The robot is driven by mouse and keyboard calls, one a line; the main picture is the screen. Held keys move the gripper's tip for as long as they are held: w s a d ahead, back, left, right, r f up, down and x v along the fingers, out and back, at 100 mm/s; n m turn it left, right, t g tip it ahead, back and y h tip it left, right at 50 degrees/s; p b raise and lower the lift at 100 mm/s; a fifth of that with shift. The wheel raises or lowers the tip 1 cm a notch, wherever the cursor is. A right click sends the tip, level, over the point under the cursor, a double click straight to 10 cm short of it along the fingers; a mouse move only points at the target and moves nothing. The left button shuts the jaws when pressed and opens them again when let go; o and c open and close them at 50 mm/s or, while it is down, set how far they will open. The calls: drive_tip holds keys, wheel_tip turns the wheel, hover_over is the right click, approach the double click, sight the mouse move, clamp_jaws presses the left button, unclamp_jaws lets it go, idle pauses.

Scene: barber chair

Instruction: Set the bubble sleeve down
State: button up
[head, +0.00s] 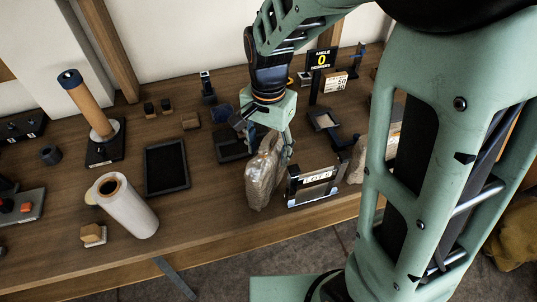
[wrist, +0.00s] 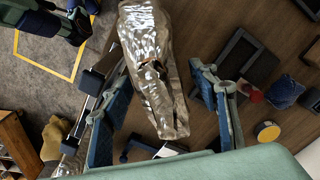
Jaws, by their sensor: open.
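The bubble sleeve (head: 262,178) is a clear, crinkled, shiny upright bundle near the front edge of the wooden table in the head view. Its foot appears to meet the tabletop, but the exact contact is hard to tell. My gripper (head: 266,136) is just above and around its top, with the fingers apart. In the wrist view the sleeve (wrist: 155,75) extends away between the two blue-padded fingers of my gripper (wrist: 163,88). A gap shows on the right finger's side; the left finger is close beside the sleeve. The sleeve's upper end is partly hidden by the fingers in the head view.
A black-framed scale-like stand (head: 314,184) is close to the sleeve's right. A black tray (head: 166,167) and a white roll (head: 126,205) are to the left on the table (head: 205,215). Bare tabletop lies between the roll and sleeve. My arm covers the right side.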

sight(269, 139)
wheel_tip(269, 139, up, 7)
drive_tip(key=shift+f, duration=0.15)
